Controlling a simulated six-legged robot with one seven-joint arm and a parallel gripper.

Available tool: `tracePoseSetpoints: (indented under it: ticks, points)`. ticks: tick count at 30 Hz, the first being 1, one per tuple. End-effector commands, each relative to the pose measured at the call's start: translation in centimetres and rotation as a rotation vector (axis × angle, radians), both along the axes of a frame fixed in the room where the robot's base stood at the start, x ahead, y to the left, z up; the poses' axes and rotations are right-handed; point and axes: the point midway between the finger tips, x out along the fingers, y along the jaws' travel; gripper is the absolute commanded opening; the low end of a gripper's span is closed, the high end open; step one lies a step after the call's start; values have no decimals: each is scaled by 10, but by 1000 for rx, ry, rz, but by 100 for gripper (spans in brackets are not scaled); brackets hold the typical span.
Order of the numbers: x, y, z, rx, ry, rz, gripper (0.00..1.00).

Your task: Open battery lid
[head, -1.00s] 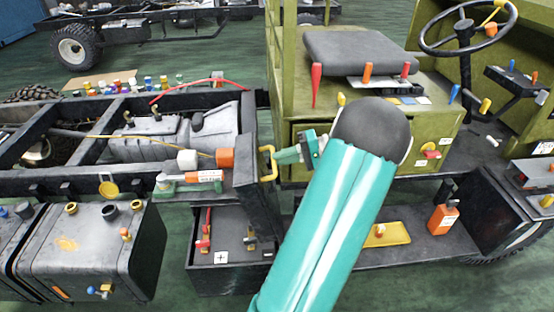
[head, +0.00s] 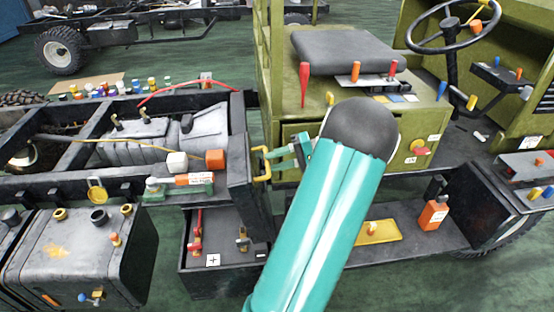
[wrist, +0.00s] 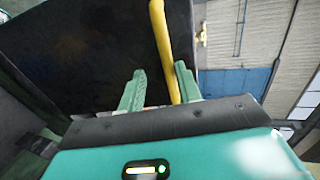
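The battery box (head: 184,268) sits low beside the truck frame, with the battery's dark top, red and brass terminals and a plus label in view. The battery lid (head: 240,165) is a dark panel standing roughly upright at the box's right side, so the box is uncovered. Its yellow handle (head: 262,173) is on the side facing my gripper (head: 272,155). In the wrist view the handle (wrist: 160,35) runs between the fingers of my gripper (wrist: 160,69), closer to the right one. The fingers are apart, with a gap on the left. Contact with the handle is unclear.
A grey tank (head: 75,260) stands left of the box. A green and orange tool (head: 180,186) lies on the frame rail. The olive cab (head: 425,120) is at right, above a step with a yellow tray (head: 378,233) and an orange bottle (head: 433,215).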

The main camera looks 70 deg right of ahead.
Motion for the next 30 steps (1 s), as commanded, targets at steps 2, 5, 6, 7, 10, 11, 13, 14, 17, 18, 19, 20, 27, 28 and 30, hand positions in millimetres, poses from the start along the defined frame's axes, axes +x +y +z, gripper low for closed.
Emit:
tracePoseSetpoints:
  ticks: [2, 5, 6, 7, 10, 11, 13, 14, 17, 18, 19, 20, 27, 28, 30]
  points:
    - [0, -1, 1, -2, -1, 0, 34]
    - [-1, -1, 2, -3, -2, 0, 34]
    - [-2, -2, 2, -3, -3, 0, 34]
    - [-4, -3, 3, -4, -3, -1, 34]
    - [-13, -7, 6, -4, -3, -1, 34]
    - [-17, -9, 7, -4, -3, -1, 34]
    - [-29, -14, 10, -4, -2, -1, 34]
    - [-35, -17, 11, -4, -2, -2, 34]
    - [-55, -25, 17, -4, -2, -2, 34]
    - [-63, -29, 19, -5, -2, -3, 34]
    - [-69, -31, 21, -3, -2, -2, 34]
    - [-75, -34, 23, -4, -2, -3, 34]
    - [-113, -50, 33, -2, -1, -1, 34]
    - [-116, -51, 34, -1, -1, -2, 34]
    - [-120, -53, 35, 0, 0, -1, 34]
